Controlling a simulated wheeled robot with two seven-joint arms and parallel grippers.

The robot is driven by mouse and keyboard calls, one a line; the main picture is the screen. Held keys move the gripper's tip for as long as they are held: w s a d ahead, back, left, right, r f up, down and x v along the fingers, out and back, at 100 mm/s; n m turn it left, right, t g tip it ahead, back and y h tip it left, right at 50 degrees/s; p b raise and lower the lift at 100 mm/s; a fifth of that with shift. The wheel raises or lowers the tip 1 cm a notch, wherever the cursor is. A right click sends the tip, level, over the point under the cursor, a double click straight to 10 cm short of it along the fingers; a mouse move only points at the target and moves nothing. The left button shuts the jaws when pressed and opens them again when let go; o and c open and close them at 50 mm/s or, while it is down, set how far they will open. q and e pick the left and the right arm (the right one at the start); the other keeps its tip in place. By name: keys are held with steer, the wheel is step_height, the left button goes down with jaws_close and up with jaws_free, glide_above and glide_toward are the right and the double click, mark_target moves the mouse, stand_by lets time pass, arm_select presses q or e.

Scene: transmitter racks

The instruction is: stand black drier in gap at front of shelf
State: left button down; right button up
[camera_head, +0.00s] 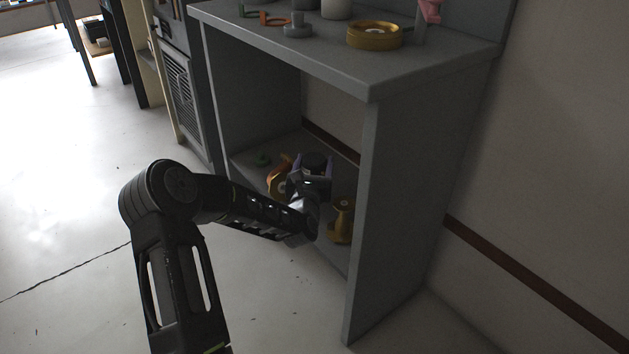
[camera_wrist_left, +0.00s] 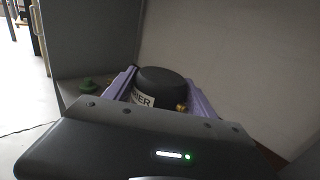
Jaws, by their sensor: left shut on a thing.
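The black drier (camera_wrist_left: 162,84) is a dark cylinder with a white label, part of whose lettering reads "IER". It is between the purple fingers of my left gripper (camera_wrist_left: 160,92), which is shut on it. In the head view the left gripper (camera_head: 314,168) reaches into the lower bay of the grey shelf (camera_head: 415,160), with the drier's dark top (camera_head: 315,159) between its fingers. The drier's base is hidden, so I cannot tell whether it touches the shelf board. My right gripper is not in view.
An orange-brown part (camera_head: 276,180) stands just left of the gripper, and a brass spool-like part (camera_head: 341,220) just right. A green piece (camera_head: 262,159) lies farther left. The bay's side walls flank the arm. A brass ring-shaped part (camera_head: 374,35) and other parts sit on the top board.

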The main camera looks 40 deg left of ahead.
arm_select(q)
steer(key=shift+r, duration=0.1)
step_height(320, 180, down, 5)
steer(key=b, duration=0.2)
steer(key=shift+b, duration=0.3)
steer(key=shift+c, duration=1.5)
jaws_free()
steer(key=shift+f, duration=0.2)
